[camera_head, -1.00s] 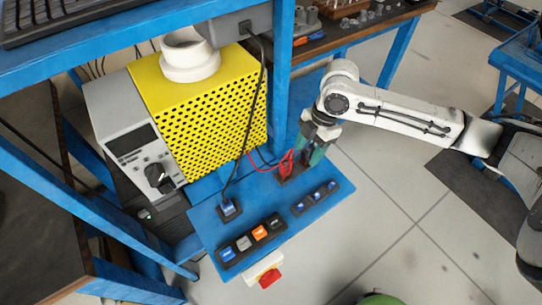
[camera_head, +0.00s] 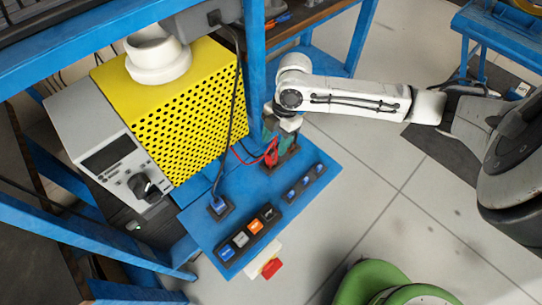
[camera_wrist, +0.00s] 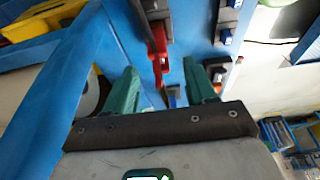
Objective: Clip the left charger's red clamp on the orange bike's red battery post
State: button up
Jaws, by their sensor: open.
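A red clamp (camera_head: 271,153) with a red cable sits at the back edge of a blue panel (camera_head: 243,205). In the wrist view the red clamp (camera_wrist: 159,50) sits in a dark holder, its lower end between and just beyond my fingertips. My gripper (camera_wrist: 163,78) has green fingers spread apart on either side of it, with nothing held. In the head view my gripper (camera_head: 277,130) is close above the clamp, partly hidden by my wrist. The orange bike and its red battery post are not recognisable in any view.
A yellow perforated box (camera_head: 185,105) with a grey control face stands left of the panel. A blue frame post (camera_head: 256,60) rises close beside my gripper. A red switch (camera_head: 271,268) sticks out at the panel's front. A green rounded object (camera_head: 370,283) is at the bottom.

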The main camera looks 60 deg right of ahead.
aim_at(272, 150)
jog(key=shift+a+f, duration=0.15)
jog(key=shift+f, duration=0.45)
jog(key=shift+p+x, duration=0.4)
jog(key=shift+x, duration=2.2)
jog(key=shift+w+a, duration=0.1)
jog(key=shift+c, duration=0.3)
jog(key=c, duration=0.9)
